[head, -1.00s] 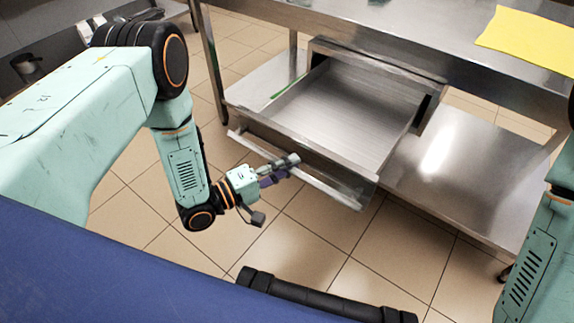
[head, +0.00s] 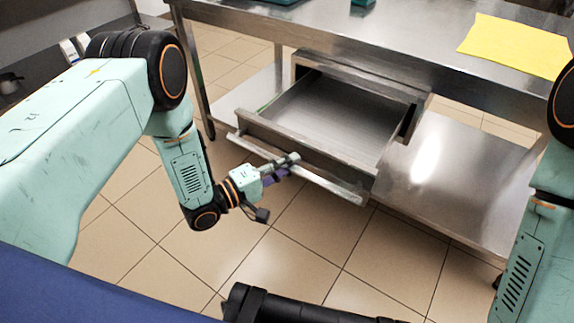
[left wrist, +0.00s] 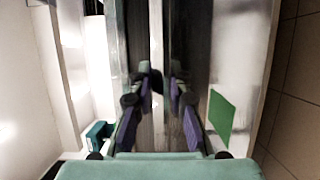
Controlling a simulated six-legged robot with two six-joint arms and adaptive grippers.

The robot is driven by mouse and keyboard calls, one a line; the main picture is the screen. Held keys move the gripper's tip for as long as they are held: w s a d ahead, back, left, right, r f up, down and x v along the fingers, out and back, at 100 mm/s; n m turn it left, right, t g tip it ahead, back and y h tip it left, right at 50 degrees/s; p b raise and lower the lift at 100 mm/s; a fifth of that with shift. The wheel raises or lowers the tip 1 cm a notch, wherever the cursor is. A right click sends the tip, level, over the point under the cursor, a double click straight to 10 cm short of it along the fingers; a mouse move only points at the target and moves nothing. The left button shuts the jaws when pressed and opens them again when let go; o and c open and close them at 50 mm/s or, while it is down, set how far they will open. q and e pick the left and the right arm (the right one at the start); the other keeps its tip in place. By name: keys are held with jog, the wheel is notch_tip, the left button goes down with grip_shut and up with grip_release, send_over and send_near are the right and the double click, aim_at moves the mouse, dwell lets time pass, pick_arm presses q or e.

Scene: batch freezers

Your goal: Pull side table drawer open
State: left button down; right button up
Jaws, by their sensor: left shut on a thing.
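The steel side table drawer (head: 335,112) is pulled well out from under the steel table (head: 345,38) and looks empty in the head view. Its front carries a long metal handle bar (head: 335,185). My left gripper (head: 288,163) is at the drawer front, shut on the handle near its middle. In the left wrist view the two purple-padded fingers (left wrist: 158,100) close on the bar. My right arm (head: 530,240) shows at the right edge; its gripper is out of view.
A yellow cloth (head: 515,45) lies on the tabletop. A steel lower shelf (head: 450,165) extends below the drawer to the right. The tiled floor (head: 300,240) in front of the drawer is clear. A green item (left wrist: 220,110) shows in the left wrist view.

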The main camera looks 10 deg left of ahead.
pick_arm(q)
jog(key=c, duration=1.2)
grip_release()
jog(key=v, duration=1.2)
jog(key=shift+a, duration=0.1)
